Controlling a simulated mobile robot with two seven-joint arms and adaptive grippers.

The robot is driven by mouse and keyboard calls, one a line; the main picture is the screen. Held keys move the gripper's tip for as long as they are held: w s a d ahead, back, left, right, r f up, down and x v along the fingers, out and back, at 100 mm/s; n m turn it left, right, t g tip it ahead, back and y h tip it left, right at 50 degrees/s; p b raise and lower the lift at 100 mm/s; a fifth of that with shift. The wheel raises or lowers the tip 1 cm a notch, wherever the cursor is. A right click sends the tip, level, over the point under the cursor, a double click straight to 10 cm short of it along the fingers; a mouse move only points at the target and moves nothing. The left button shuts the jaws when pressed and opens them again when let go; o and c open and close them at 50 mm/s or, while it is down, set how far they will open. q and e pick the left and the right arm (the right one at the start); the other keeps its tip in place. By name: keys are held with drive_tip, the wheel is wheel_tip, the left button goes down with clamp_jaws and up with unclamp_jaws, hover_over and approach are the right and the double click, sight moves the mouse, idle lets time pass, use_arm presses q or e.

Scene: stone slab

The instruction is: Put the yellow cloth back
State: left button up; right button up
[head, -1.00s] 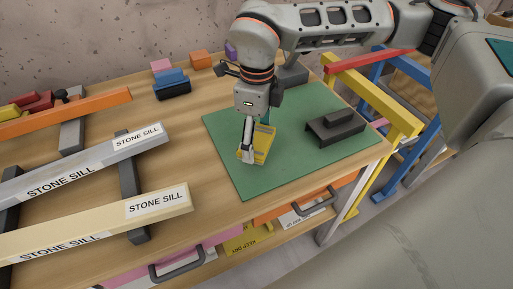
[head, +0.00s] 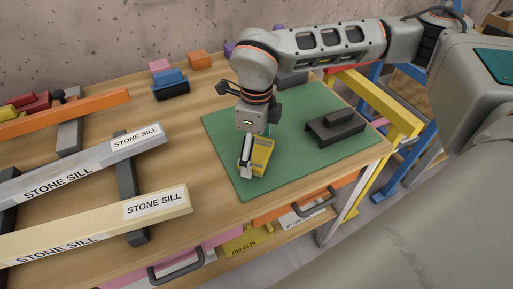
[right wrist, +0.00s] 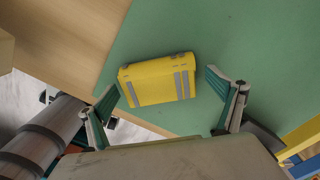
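The yellow cloth (head: 263,155) is a folded block with grey stripes. It lies on the green mat (head: 225,135) near the mat's left front part. In the right wrist view the cloth (right wrist: 158,82) shows whole. My right gripper (head: 248,165) points down over the cloth in the head view and hides part of it. In the right wrist view its two fingers (right wrist: 162,84) are spread wide, one to each side of the cloth, with gaps between. The gripper is open and empty. My left gripper is in neither view.
A dark bench-shaped block (head: 335,130) stands on the mat to the right. Stone sills (head: 95,225) lie on dark supports at the left. Blue and black blocks (head: 171,83) stand at the back. Drawers with handles (head: 178,267) are under the table front.

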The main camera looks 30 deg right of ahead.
sight(257, 151)
drive_tip(key=shift+r, duration=0.1)
wheel_tip(257, 151, up, 12)
drive_tip(key=p, duration=0.1)
drive_tip(key=shift+r, duration=0.15)
idle(0.4)
drive_tip(key=shift+s, duration=0.1)
idle(0.4)
